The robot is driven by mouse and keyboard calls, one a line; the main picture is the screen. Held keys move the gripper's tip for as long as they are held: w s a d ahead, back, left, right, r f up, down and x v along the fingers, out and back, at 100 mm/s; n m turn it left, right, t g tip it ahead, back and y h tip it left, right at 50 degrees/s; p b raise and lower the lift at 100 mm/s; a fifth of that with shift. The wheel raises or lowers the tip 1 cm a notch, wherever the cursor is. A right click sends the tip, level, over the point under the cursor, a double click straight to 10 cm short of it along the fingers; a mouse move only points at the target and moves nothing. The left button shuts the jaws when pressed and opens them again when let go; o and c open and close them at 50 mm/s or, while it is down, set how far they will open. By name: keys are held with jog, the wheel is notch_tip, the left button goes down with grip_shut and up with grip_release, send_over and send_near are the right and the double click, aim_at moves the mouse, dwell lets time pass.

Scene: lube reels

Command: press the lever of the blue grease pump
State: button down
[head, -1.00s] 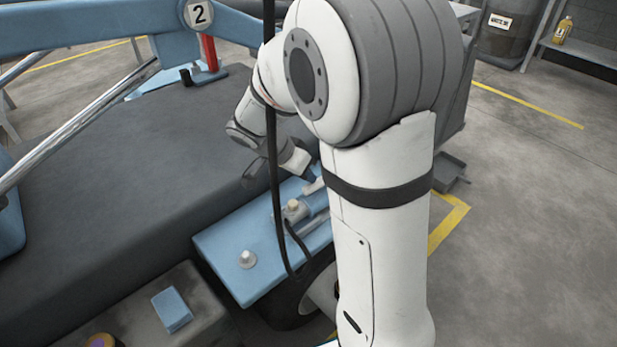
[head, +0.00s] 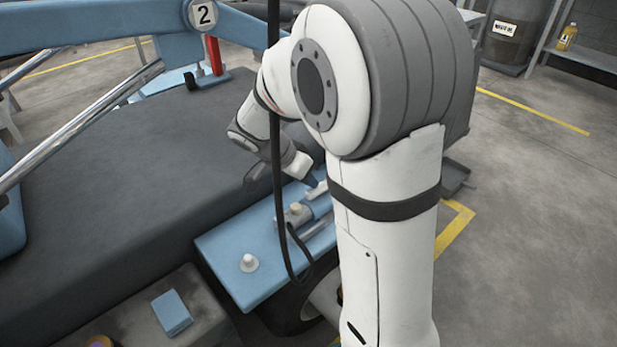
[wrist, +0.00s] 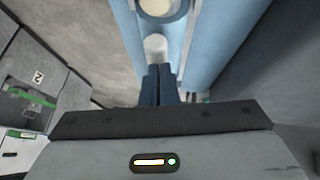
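The blue grease pump (head: 322,207) lies on a blue platform (head: 235,250) in the head view, partly hidden behind my arm. A pale bar (head: 316,190), which looks like its lever, sits at its far end. A cream cap (head: 296,209) stands beside the body. My gripper (head: 312,182) points down at the pale bar. In the wrist view its two dark blue fingers (wrist: 160,70) are together with nothing visible between them. A white rounded end (wrist: 155,46) shows just past the fingertips, over the blue body. I cannot tell whether they touch.
A black hose (head: 278,150) hangs in front of the platform. A blue block (head: 171,312) lies on a grey ledge at lower left. Open floor (head: 540,240) lies to the right.

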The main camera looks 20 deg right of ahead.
jog(key=w+p+v, duration=0.1)
jog(key=p+v, duration=0.3)
jog(key=v, duration=0.9)
jog(key=shift+s, duration=0.25)
dwell(0.5)
